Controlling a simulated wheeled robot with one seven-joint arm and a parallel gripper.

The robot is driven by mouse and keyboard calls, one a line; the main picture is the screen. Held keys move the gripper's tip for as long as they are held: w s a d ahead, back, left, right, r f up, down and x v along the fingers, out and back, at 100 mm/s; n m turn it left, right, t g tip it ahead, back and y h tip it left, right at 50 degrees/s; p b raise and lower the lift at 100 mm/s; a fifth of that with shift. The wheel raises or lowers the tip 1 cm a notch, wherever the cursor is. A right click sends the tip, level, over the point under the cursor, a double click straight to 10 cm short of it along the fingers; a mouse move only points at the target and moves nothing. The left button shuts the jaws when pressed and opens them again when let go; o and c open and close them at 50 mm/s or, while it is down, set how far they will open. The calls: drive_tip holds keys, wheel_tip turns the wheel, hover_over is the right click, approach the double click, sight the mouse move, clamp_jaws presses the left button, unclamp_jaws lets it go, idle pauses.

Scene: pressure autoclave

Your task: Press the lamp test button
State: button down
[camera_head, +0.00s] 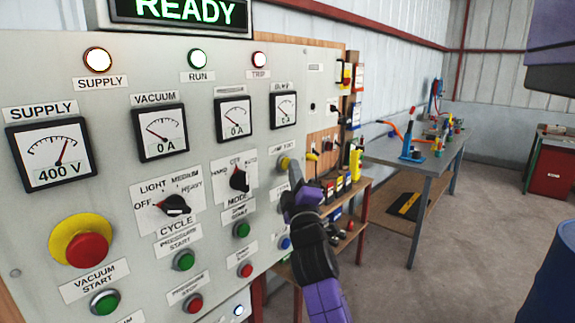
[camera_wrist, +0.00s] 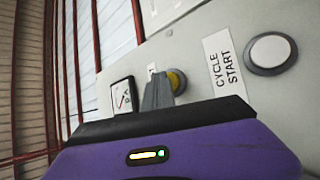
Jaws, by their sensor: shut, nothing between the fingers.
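The lamp test button (camera_head: 284,162) is a small yellow round button on the right part of the grey control panel (camera_head: 75,185), under a small label. My gripper (camera_head: 294,168) is shut and empty, with its fingertips at the right edge of the button. In the wrist view the grey fingers (camera_wrist: 158,92) point at the panel, and part of the yellow button (camera_wrist: 178,80) shows just right of their tips. The fingers hide the rest of it. I cannot tell whether the tips touch the button. The supply lamp (camera_head: 97,60), run lamp (camera_head: 197,59) and trip lamp (camera_head: 259,60) have bright centres.
Below the button are more push buttons, including a blue one (camera_head: 285,243). A mode knob (camera_head: 238,180) and a red emergency button (camera_head: 86,249) are further left. A cycle start button (camera_wrist: 271,52) shows in the wrist view. A workbench (camera_head: 400,150) stands beyond, right.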

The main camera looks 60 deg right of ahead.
drive_tip(key=shift+s+a+p, duration=0.2)
drive_tip(key=shift+s+p, duration=0.1)
drive_tip(key=shift+s, duration=0.35)
drive_tip(key=s+p, duration=0.1)
drive_tip(key=s, duration=0.1)
drive_tip(key=s+a+p, duration=0.1)
drive_tip(key=s, duration=0.2)
drive_tip(key=shift+a, duration=0.1)
drive_tip(key=shift+w, duration=0.1)
idle(0.9)
